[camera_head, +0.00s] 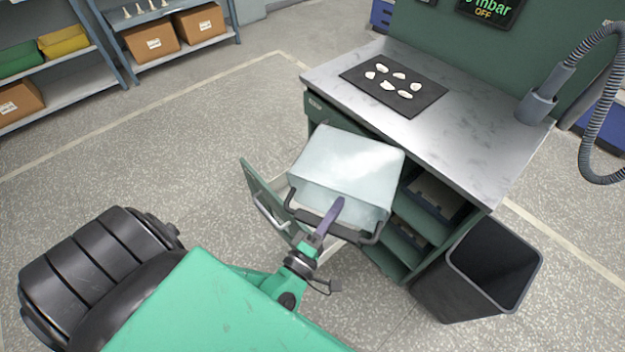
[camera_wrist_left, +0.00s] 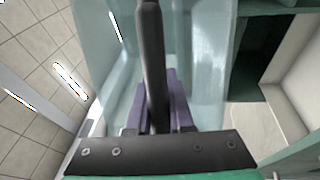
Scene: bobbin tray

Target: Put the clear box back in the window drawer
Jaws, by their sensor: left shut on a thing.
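The clear box (camera_head: 347,163) is a pale, see-through bin with a dark bar handle (camera_head: 330,222) on its near side. My left gripper (camera_head: 334,212) is shut on that handle and holds the box over the open drawer (camera_head: 262,195) of the green workbench. In the left wrist view the purple fingers (camera_wrist_left: 160,105) close around the dark handle bar (camera_wrist_left: 151,60), with the box wall (camera_wrist_left: 207,60) behind. The box hides most of the drawer's inside, so I cannot tell whether it touches the drawer. My right gripper is not in view.
The worktop (camera_head: 450,125) carries a black mat (camera_head: 420,95) with several white pieces. Open shelves (camera_head: 432,195) lie right of the box under the top. A dark bin (camera_head: 475,275) stands on the floor at the right. Racks with cartons (camera_head: 150,42) stand far back left.

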